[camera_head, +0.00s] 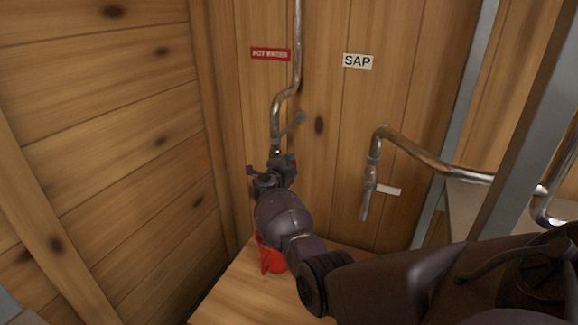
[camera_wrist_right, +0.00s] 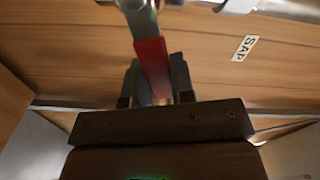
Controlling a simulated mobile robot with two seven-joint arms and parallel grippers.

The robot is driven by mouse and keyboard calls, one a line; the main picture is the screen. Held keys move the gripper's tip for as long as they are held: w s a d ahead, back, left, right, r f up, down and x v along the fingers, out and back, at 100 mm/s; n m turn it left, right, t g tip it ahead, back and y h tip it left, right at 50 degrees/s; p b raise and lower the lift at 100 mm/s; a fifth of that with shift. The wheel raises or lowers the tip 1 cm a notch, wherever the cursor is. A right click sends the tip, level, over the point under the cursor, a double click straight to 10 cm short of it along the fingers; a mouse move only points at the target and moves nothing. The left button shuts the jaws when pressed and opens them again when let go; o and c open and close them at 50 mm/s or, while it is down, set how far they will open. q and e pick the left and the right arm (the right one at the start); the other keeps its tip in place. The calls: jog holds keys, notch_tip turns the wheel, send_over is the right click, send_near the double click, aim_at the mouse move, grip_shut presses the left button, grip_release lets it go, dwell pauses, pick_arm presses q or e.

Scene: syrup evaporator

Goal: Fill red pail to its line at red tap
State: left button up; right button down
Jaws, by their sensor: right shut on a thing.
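The red tap hangs at the end of a metal pipe (camera_head: 276,125) on the back wall, below a red label (camera_head: 270,54). My right gripper (camera_head: 279,164) is at this tap. In the right wrist view its fingers (camera_wrist_right: 157,85) are shut on the red tap handle (camera_wrist_right: 151,62), which reaches up to the metal tap. The red pail (camera_head: 271,261) stands on a wooden surface below, largely hidden by my right arm. Its inside, its line and any stream into it are hidden. My left gripper is not in view.
To the right, a second tap (camera_head: 367,190) with a white handle hangs from a bent pipe, below a SAP label (camera_head: 358,61). A wooden wall (camera_head: 110,130) closes the left side. The wooden stand top (camera_head: 232,290) is bare in front of the pail.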

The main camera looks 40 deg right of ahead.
jog(key=shift+f+m+b, duration=0.3)
jog(key=shift+f+m, duration=0.1)
jog(key=shift+m, duration=0.3)
jog(key=shift+f+m+b, duration=0.35)
jog(key=shift+m, duration=0.65)
jog(key=c, duration=1)
grip_release()
jog(key=shift+s+f, duration=0.1)
jog(key=shift+f, duration=0.1)
jog(key=shift+o, duration=0.2)
jog(key=shift+a, duration=0.1)
